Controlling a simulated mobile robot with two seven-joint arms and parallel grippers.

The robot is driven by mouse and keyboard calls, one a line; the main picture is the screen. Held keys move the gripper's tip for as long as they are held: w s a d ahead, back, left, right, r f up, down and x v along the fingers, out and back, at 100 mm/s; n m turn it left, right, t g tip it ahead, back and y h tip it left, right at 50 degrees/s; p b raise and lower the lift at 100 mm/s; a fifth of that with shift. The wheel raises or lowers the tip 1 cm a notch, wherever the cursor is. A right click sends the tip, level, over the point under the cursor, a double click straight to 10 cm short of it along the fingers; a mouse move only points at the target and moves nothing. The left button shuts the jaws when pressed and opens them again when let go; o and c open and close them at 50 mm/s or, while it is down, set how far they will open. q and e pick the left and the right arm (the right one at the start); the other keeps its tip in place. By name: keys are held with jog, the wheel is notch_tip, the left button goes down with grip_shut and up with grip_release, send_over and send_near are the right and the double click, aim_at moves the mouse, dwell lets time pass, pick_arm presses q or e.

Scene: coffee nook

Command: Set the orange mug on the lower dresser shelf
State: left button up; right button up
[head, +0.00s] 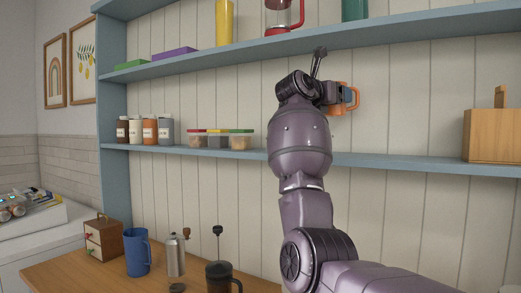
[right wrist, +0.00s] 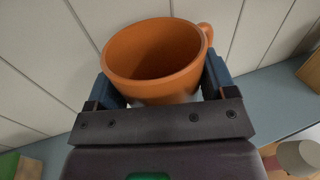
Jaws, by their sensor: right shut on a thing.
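The orange mug (head: 354,98) is in my right gripper (head: 338,94), in front of the wall panels and above the lower dresser shelf (head: 400,163). In the right wrist view the mug (right wrist: 120,40) is seen from above, with its open rim up and its handle at the upper right. The blue fingers of my right gripper (right wrist: 162,82) are on either side of the mug, shut on it. The shelf (right wrist: 262,98) shows below and behind the mug there. My left gripper is not in view.
On the lower shelf, several jars (head: 150,131) and lidded containers (head: 220,139) stand left of my arm. A wooden box (head: 493,135) stands at the right. The shelf between my arm and the box is clear. The upper shelf (head: 410,27) runs above.

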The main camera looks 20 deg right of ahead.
notch_tip(320, 180, down, 5)
jog(key=shift+f, duration=0.85)
jog(key=shift+f+b, duration=0.35)
jog(key=shift+f, duration=1.2)
jog(key=shift+f, duration=0.15)
jog(key=o, duration=1)
